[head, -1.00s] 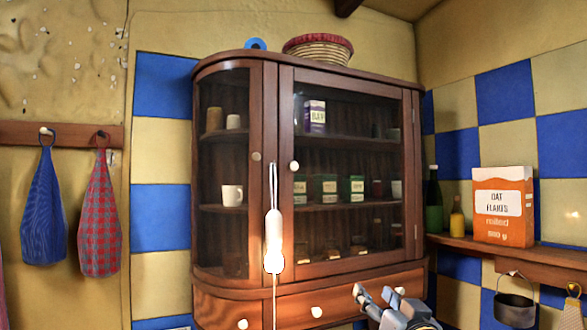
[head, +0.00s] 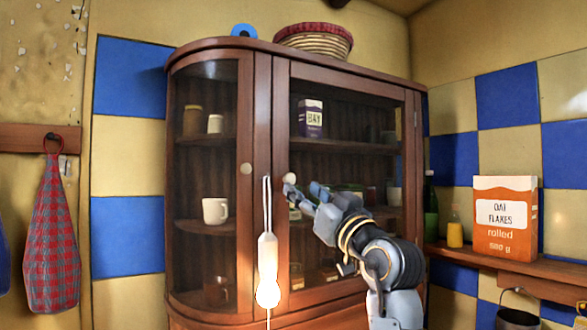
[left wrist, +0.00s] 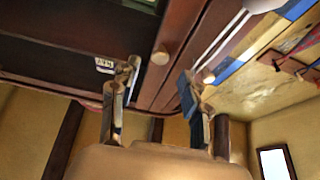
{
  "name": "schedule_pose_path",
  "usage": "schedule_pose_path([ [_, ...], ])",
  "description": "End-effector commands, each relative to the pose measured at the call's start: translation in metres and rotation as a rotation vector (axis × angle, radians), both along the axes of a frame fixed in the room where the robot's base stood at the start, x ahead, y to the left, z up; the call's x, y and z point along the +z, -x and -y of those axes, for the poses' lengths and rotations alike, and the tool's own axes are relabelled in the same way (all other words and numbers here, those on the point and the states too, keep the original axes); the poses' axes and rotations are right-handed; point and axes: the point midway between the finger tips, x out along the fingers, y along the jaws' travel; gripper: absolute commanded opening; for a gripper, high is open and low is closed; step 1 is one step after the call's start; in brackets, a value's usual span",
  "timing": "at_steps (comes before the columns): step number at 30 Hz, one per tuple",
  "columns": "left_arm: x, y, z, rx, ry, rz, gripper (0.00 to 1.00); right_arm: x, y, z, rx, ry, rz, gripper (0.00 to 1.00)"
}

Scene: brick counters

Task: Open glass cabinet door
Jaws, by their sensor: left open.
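The wooden cabinet (head: 262,60) has a large glass door (head: 350,115) on its front, and this door is closed. Its round pale knob (head: 290,178) sits on the left frame of the door. My left gripper (head: 303,198) is in front of the door, close to the knob. In the left wrist view my left gripper (left wrist: 160,76) is open, and the knob (left wrist: 160,55) shows between and just beyond its two fingertips. Whether a finger touches the knob I cannot tell. My right gripper is not in view.
An oat flakes box (head: 506,218) stands on the right shelf (head: 540,264). A basket (head: 314,42) is on top.

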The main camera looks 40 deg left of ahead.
Motion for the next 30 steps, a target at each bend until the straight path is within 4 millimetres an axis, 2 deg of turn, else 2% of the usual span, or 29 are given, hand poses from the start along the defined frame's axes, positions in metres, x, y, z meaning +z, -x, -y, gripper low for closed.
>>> schedule_pose_path([
  [1, 0.01, -0.003, -0.01, 0.001, 0.001, -0.001, 0.46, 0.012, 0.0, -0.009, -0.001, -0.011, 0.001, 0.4],
  [6, 0.018, -0.01, -0.033, -0.001, 0.0, -0.001, 0.46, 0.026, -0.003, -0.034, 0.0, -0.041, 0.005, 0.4],
  [8, 0.02, -0.012, -0.038, -0.001, -0.001, -0.001, 0.46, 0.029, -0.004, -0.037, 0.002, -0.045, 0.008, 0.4],
  [12, 0.02, -0.014, -0.045, -0.001, 0.001, -0.001, 0.46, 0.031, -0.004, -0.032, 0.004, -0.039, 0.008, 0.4],
  [20, 0.019, -0.014, -0.047, -0.002, 0.0, 0.0, 0.46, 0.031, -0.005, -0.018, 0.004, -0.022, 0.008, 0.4],
  [21, 0.019, -0.014, -0.047, -0.002, 0.0, 0.0, 0.44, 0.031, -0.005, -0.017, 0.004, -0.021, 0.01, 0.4],
  [27, 0.019, -0.014, -0.046, -0.002, 0.0, 0.0, 0.04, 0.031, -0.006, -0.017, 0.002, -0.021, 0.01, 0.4],
  [28, 0.02, -0.014, -0.046, -0.002, 0.0, 0.0, 0.0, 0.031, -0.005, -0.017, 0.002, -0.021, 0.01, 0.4],
  [30, 0.02, -0.014, -0.046, -0.002, 0.0, 0.0, 0.0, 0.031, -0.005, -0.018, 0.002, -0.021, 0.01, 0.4],
])
